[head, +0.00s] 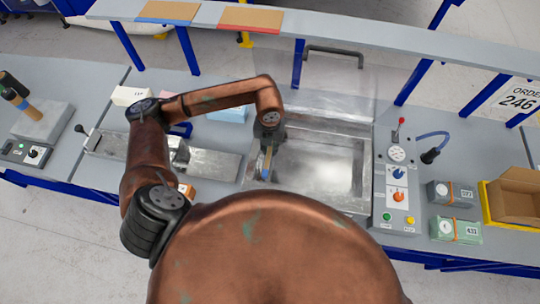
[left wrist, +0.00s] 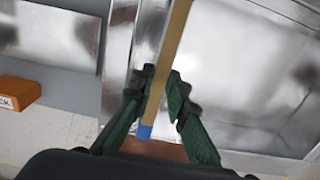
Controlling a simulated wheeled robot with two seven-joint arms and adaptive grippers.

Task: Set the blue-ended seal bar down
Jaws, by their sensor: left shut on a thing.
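The seal bar (head: 266,160) is a thin tan strip at the left side of the open metal chamber (head: 358,180). In the left wrist view, the seal bar (left wrist: 157,95) runs from the top edge down between my fingers, with a blue end (left wrist: 144,131) near the gripper base. My left gripper (head: 267,147) is shut on it; its dark green fingers (left wrist: 161,85) sit on both sides of the strip. Whether the bar touches the chamber is unclear. My right gripper is out of view.
A clear raised lid (head: 325,90) stands behind the chamber. A control panel (head: 398,185) with a red-knobbed lever is to its right. Grey and green packs (head: 455,229) and an open cardboard box (head: 518,195) lie farther right. A metal press plate (head: 215,160) is left.

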